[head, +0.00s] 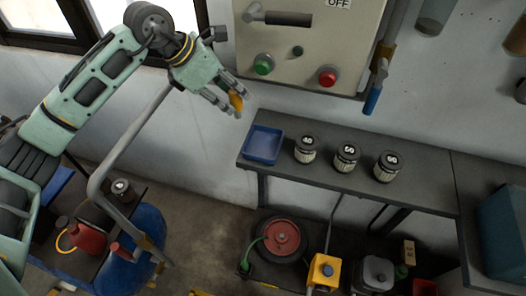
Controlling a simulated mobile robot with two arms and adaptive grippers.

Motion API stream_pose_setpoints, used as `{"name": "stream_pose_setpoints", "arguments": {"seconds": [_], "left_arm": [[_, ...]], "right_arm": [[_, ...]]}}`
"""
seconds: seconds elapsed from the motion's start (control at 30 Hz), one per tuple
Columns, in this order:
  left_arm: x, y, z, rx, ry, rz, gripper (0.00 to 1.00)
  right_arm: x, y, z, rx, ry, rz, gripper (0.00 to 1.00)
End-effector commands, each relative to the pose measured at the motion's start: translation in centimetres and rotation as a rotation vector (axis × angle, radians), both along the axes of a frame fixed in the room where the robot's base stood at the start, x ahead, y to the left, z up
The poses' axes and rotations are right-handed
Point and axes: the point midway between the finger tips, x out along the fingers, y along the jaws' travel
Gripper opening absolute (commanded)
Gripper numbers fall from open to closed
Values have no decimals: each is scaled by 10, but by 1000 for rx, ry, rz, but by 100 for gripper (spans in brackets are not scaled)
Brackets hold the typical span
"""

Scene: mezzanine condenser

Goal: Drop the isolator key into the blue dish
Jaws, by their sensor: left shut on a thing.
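My left gripper (229,103) comes in from the upper left and is shut on a small orange-yellow thing (236,101), which appears to be the isolator key. It holds the key in the air, in front of the wall and below the left side of the control box. The blue dish (263,146) is a square, shallow tray at the left end of the grey bench. It looks empty. The key appears above and to the left of the dish in the picture, apart from it. My right gripper is not in view.
Several numbered canisters, one of them here (346,157), stand on the bench (420,190) right of the dish. The control box (310,45) with green and red buttons hangs above. A bent grey pipe (125,155) runs under my left arm. A red-topped pump (282,238) sits below.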

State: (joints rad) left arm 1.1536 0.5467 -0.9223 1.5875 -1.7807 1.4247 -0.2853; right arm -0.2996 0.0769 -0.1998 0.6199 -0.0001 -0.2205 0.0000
Motion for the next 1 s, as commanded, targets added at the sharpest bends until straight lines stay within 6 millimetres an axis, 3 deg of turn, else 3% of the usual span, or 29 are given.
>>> {"name": "stream_pose_setpoints", "arguments": {"seconds": [0.03,0.1,0.33,0.67,1.0], "left_arm": [[0,-13,-17,-4,0,47,0],[3,-27,-32,-4,-1,123,0],[14,-50,-44,-2,-2,332,0],[17,-54,-58,1,1,400,0],[17,-54,-96,1,1,399,0]], "right_arm": [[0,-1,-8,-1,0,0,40],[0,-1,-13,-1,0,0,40],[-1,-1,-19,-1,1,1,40],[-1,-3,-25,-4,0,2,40],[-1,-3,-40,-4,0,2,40]]}}
